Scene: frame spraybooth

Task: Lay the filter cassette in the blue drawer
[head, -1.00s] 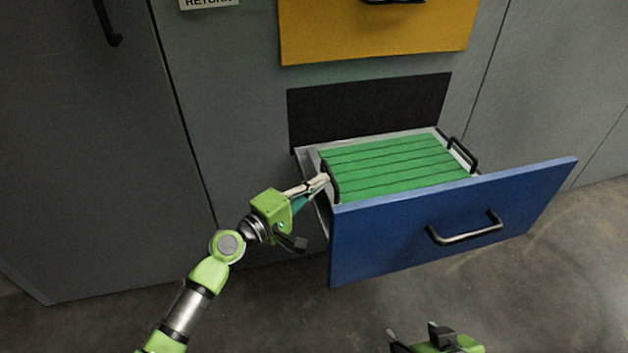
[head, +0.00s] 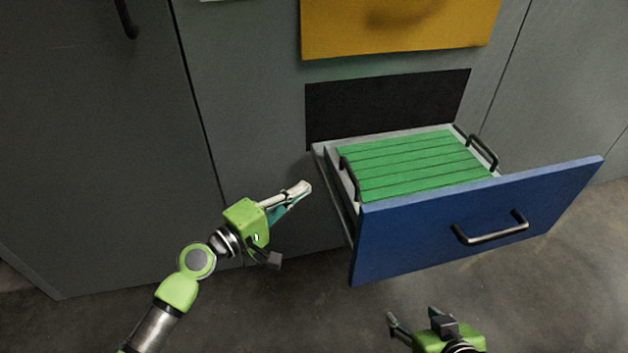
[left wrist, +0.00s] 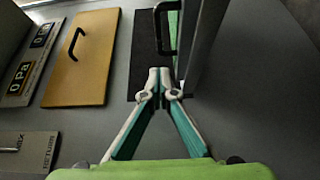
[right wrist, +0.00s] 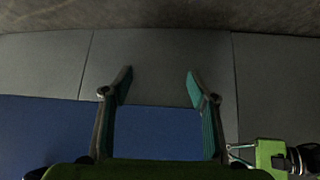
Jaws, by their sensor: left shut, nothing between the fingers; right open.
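The green slatted filter cassette (head: 415,165) lies inside the open blue drawer (head: 480,220), with a black handle on its left side (head: 350,178) and another on its right (head: 483,152). In the left wrist view a cassette handle (left wrist: 160,30) shows just beyond the fingertips. My left gripper (head: 303,188) is shut and empty, left of the drawer and apart from the cassette. It also shows in the left wrist view (left wrist: 160,80). My right gripper (head: 412,318) is open and empty, low in front of the drawer front; its fingers also show in the right wrist view (right wrist: 158,80).
The drawer front carries a black bar handle (head: 490,230). A yellow panel (head: 400,28) is above, with a dark opening (head: 390,105) behind the drawer. Grey cabinet walls (head: 90,150) stand at left. Concrete floor (head: 560,270) is clear in front.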

